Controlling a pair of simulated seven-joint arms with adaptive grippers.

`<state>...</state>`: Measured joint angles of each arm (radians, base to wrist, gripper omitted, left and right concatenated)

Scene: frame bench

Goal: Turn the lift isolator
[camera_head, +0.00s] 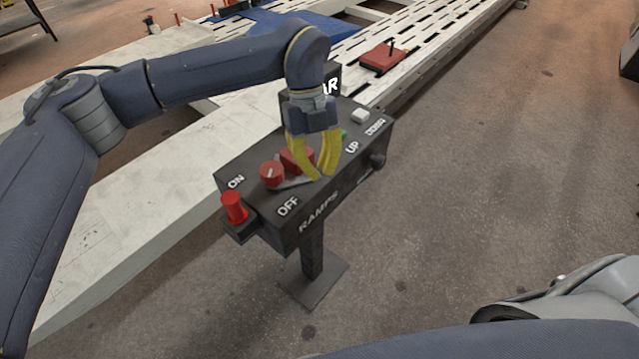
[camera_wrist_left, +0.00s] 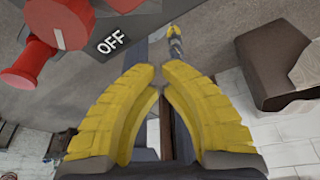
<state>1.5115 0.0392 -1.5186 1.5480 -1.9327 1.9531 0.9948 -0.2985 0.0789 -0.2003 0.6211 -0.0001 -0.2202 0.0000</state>
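The dark control box (camera_head: 262,225) stands on a post and has ON, OFF, RAMPS, UP and DOWN lettering. A round red rotary knob (camera_head: 271,173) with a white mark sits between ON and OFF. It also shows at the upper left of the left wrist view (camera_wrist_left: 62,22), beside the OFF label. My left gripper (camera_head: 323,177) has yellow fingers pointing down over the box, right of the knob and apart from it. Its fingertips (camera_wrist_left: 160,82) are almost together, with nothing visible held. A red block (camera_head: 296,157) is partly hidden behind the fingers. My right gripper is out of view.
A red push button (camera_head: 234,206) sticks out at the box's left end. A white button (camera_head: 360,116) and a dark side knob (camera_head: 378,159) are at its right. A white slotted ramp (camera_head: 425,35) with a red block (camera_head: 383,56) runs behind.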

